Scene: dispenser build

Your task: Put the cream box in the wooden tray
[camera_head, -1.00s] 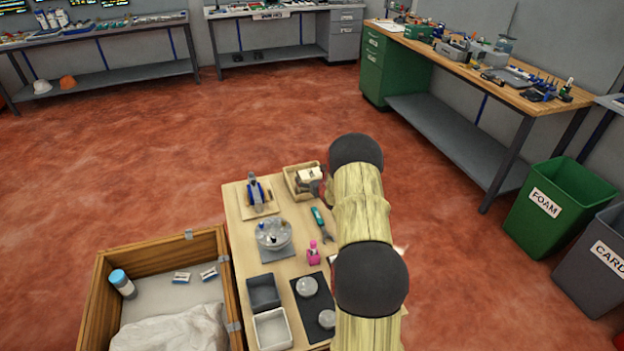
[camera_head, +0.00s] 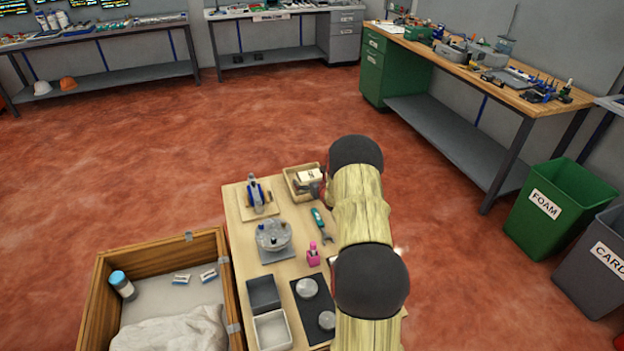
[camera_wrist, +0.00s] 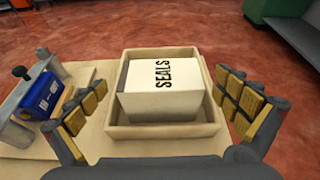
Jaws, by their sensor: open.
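The cream box (camera_wrist: 160,90), marked "SEALS", sits inside the wooden tray (camera_wrist: 165,139) in the wrist view, turned a little against the tray's walls. In the head view the cream box (camera_head: 309,176) shows at the tray (camera_head: 291,185) at the far end of the table. My gripper (camera_wrist: 158,100) is open, with one padded finger on each side of the box and clear space between the fingers and the box. In the head view my arm hides most of the gripper.
A blue-and-grey device (camera_head: 255,192) on a wooden base stands left of the tray. A wooden crate (camera_head: 235,290) borders the table's left side.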

